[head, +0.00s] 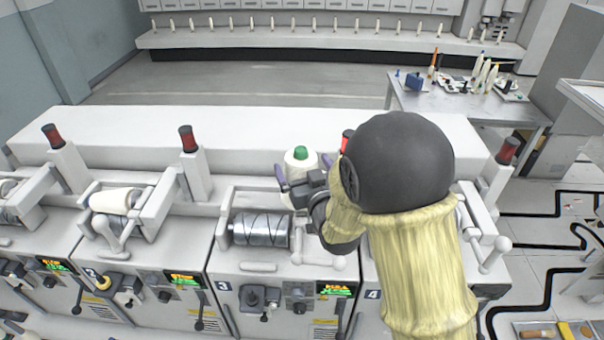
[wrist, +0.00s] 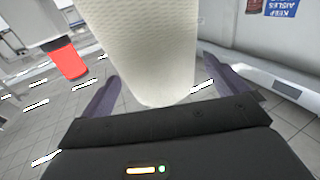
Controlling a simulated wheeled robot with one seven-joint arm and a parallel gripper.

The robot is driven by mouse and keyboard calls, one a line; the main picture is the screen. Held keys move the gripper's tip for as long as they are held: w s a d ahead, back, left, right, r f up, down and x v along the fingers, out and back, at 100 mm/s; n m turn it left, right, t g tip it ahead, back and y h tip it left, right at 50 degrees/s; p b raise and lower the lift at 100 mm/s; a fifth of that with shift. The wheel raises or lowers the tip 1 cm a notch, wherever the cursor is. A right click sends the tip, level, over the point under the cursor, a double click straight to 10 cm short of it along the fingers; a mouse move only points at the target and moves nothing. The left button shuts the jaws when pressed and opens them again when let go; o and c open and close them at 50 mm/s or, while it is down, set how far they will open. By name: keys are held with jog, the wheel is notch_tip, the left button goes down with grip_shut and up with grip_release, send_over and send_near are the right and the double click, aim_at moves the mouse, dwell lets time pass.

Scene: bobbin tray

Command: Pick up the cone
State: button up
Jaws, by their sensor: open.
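The cone (head: 299,165) is a white yarn cone with a green tip. In the head view it stands upright at the back of the machine, above the steel drum of unit 3. In the wrist view its pale, textured body (wrist: 145,50) fills the upper middle, between the two finger pads. My gripper (head: 299,182) is open, with a purple-grey finger on either side of the cone. In the wrist view the gripper (wrist: 160,95) shows gaps between the fingers and the cone. The cone's upper end is out of the wrist view.
A red-topped post (wrist: 68,60) is left of the cone in the wrist view; similar red lamps (head: 187,138) line the machine. Unit 3's steel drum (head: 259,230) lies below the gripper. A metal table (head: 460,105) with bobbins stands at back right. The ledge left of the cone is clear.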

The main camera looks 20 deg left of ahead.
jog(key=shift+p+x, duration=0.35)
jog(key=shift+x, duration=0.8)
jog(key=shift+d, duration=0.1)
jog(key=shift+c, duration=0.2)
jog(key=c, duration=1.6)
jog(key=shift+r, duration=0.1)
notch_tip(320, 180, up, 10)
jog(key=b, duration=0.3)
jog(key=shift+c, duration=0.2)
jog(key=shift+b, duration=0.55)
